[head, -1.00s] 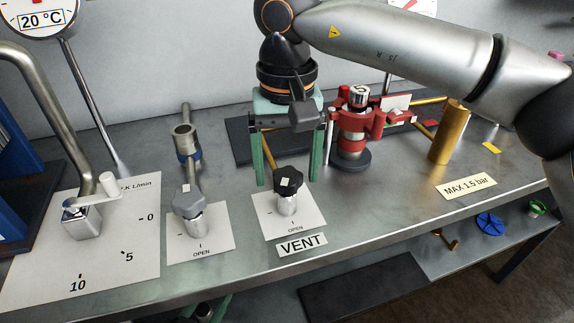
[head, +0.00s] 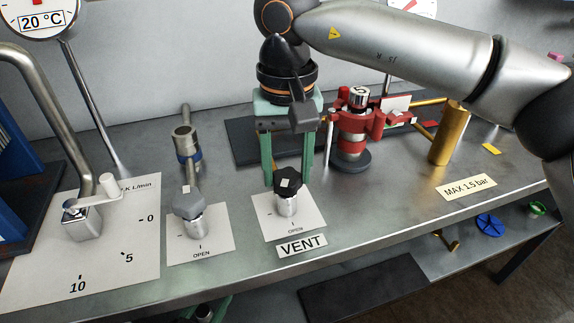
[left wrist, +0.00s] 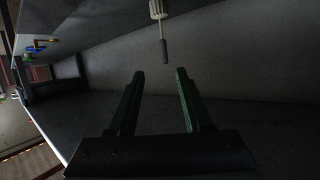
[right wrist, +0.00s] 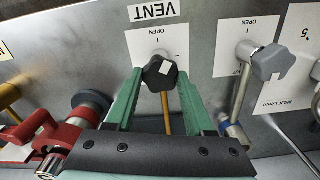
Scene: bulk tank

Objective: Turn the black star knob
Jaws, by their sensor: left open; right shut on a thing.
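The black star knob (head: 288,181) stands on a metal stem over the VENT plate, with a white mark on its top. It also shows in the right wrist view (right wrist: 160,72), between the green fingers. My right gripper (head: 286,180) reaches down from behind and is shut on the knob, one finger on each side.
A grey knob (head: 188,204) on its own OPEN plate stands left of the black one. A crank handle (head: 98,200) is further left. A red clamp assembly (head: 358,125) stands close on the right. The bench front (head: 400,225) is clear.

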